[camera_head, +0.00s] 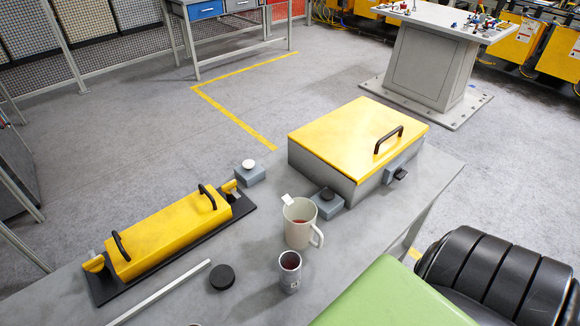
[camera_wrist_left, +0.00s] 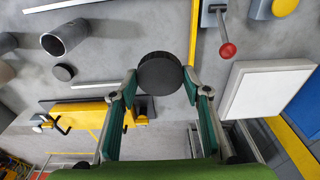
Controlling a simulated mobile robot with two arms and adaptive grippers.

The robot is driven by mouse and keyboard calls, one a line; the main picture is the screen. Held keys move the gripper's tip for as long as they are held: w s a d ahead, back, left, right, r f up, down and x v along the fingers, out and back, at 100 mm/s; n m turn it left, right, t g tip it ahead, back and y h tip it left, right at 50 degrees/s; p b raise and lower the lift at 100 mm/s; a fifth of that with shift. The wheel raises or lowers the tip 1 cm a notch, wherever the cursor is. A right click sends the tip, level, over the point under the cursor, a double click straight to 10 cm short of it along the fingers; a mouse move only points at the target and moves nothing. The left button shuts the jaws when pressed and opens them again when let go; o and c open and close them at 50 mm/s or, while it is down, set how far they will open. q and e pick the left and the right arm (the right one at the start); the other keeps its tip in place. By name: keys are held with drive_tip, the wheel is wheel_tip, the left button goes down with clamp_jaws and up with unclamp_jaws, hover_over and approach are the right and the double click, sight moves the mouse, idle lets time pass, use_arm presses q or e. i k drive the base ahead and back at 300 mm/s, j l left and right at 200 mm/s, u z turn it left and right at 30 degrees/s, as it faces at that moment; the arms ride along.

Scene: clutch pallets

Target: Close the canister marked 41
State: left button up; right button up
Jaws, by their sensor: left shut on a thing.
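In the left wrist view, my left gripper (camera_wrist_left: 160,82) is shut on a round black lid (camera_wrist_left: 160,73), held between its two fingertips. A grey open canister (camera_head: 289,272) stands upright on the table in the head view, its small label unreadable. A grey open canister (camera_wrist_left: 67,35) also shows in the wrist view, with no readable number. A second black lid (camera_head: 222,277) lies flat on the table, left of the canister. It seems to be the lid at left in the wrist view (camera_wrist_left: 64,72). I cannot tell which canister is 41. My right gripper is not in view.
A beige mug (camera_head: 300,232) with dark red liquid stands behind the canister. A yellow-lidded box (camera_head: 357,138) stands farther back, and a yellow long case (camera_head: 168,237) lies at left. A pale bar (camera_head: 160,292) lies left of the loose lid. Small button boxes (camera_head: 249,173) stand nearby.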

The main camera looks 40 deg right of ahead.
sight(289, 262)
drive_tip(key=k+j+z, duration=0.1)
drive_tip(key=z, duration=0.3)
drive_tip(key=k+z, duration=0.1)
drive_tip(key=z, duration=0.3)
drive_tip(key=k+z, duration=0.1)
drive_tip(key=z, duration=0.3)
